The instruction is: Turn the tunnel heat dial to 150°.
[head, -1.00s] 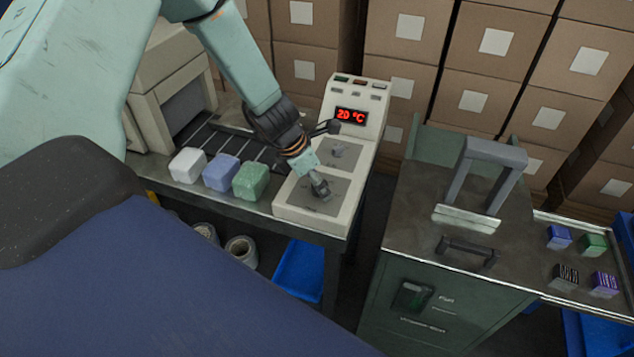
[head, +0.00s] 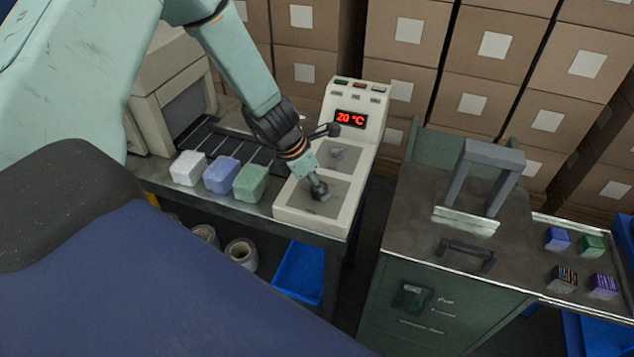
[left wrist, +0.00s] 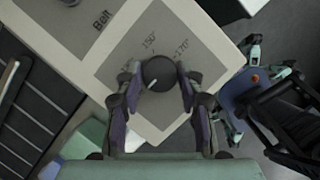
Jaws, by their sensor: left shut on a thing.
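The tunnel heat dial (left wrist: 160,73) is a dark round knob on the grey lower panel of the cream control console (head: 337,226). In the left wrist view its pale pointer line points to the lower left, while the printed 150° and 170° marks lie above it. My left gripper (left wrist: 155,78) is shut on the dial, one finger on each side. In the head view the left gripper (head: 318,187) reaches down onto the lower panel and partly hides the dial. The red display (head: 351,118) reads 20 °C. My right gripper is not in view.
A second knob (head: 337,153), on the panel labelled Belt, sits just above. A green cabinet (head: 440,310) with a grey handle frame stands to the right. Stacked cartons (head: 410,30) fill the back.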

